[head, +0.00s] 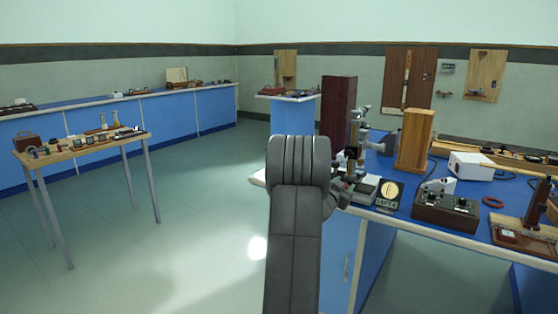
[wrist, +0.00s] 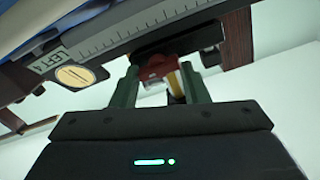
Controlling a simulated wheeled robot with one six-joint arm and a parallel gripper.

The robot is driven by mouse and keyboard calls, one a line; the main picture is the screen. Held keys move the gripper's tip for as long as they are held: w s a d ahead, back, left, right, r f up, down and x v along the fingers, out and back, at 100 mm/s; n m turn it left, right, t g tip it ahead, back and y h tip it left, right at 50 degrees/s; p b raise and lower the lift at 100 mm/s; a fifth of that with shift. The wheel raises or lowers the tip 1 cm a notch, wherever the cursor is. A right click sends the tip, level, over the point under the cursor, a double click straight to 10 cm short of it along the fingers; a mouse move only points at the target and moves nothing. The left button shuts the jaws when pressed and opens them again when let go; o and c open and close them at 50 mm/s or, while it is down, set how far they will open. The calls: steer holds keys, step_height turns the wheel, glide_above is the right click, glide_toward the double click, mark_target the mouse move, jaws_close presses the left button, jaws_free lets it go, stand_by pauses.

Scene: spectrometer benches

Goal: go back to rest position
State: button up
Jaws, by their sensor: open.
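My gripper (wrist: 160,88) shows in the wrist view with its two dark green fingers apart. A small red object with a pale yellowish part (wrist: 162,72) shows between or beyond the fingers; I cannot tell whether it touches them. A scale bar (wrist: 140,25) and a plate with a yellow disc (wrist: 74,76) lettered LEFT show close by at the upper left. In the head view my arm rises in the middle at the edge of the blue bench (head: 400,222), and its bent joint hides most of the gripper. The same yellow-disc plate (head: 387,192) lies on the bench right of my arm.
A tall dark red box (head: 337,112), a wooden box (head: 415,140), a white box (head: 470,166) and a dark control box (head: 446,210) crowd the bench. A small wooden table (head: 80,149) with instruments stands left. The floor (head: 195,215) between is clear.

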steer(key=shift+a+n+p, duration=0.15)
steer(key=shift+n+p, duration=0.65)
steer(key=shift+n, duration=0.9)
